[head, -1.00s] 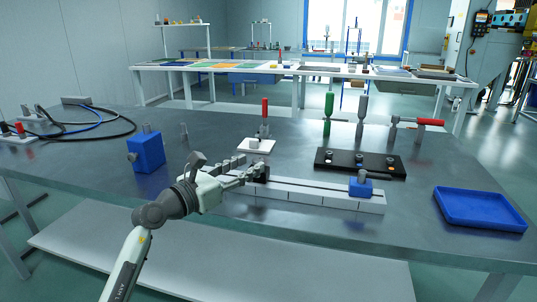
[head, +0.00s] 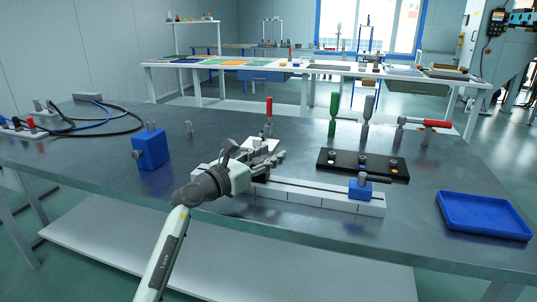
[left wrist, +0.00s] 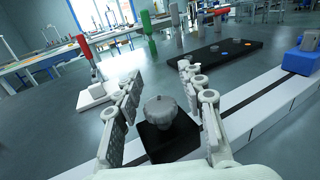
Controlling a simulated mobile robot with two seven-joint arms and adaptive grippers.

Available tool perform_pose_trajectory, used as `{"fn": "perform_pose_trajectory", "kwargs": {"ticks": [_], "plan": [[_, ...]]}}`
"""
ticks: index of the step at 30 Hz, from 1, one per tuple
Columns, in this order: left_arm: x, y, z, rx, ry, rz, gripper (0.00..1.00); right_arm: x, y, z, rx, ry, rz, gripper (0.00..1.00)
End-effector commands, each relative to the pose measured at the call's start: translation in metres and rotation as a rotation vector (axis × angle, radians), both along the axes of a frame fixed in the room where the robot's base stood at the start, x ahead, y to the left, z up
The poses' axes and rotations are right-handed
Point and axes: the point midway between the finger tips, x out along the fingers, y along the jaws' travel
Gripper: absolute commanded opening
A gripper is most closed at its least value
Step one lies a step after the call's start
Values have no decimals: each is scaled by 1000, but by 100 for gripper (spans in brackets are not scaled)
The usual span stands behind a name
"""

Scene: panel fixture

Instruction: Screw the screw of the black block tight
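The black block (left wrist: 172,142) shows in the left wrist view at the near end of the white rail (left wrist: 262,103), with a grey ribbed screw knob (left wrist: 161,112) upright on top. My left gripper (left wrist: 158,80) is open, its fingers on either side of the knob with gaps, so it holds nothing. In the head view my left gripper (head: 268,167) is over the left part of the rail (head: 310,197) and hides the black block. My right gripper is in neither view.
A blue block with a knob (head: 360,188) sits on the rail's right end. Another blue block (head: 151,150) stands at left. A black panel (head: 362,164), a blue tray (head: 484,215), a red-handled clamp (head: 268,108) and cables (head: 85,122) are also on the table.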

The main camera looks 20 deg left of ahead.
Motion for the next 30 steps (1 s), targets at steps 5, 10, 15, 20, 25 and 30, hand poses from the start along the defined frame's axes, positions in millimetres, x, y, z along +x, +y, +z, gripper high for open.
{"fn": "perform_pose_trajectory", "kwargs": {"ticks": [5,10,15,20,25,30], "plan": [[2,-1,0,1,0,0,40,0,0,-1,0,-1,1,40],[2,-1,0,1,0,0,32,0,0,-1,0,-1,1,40],[2,-1,0,1,0,1,11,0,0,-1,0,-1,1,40],[2,-1,0,1,0,1,0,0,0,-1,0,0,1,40],[2,-1,0,1,0,1,0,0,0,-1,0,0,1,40],[2,-1,0,1,0,-1,0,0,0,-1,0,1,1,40]]}}
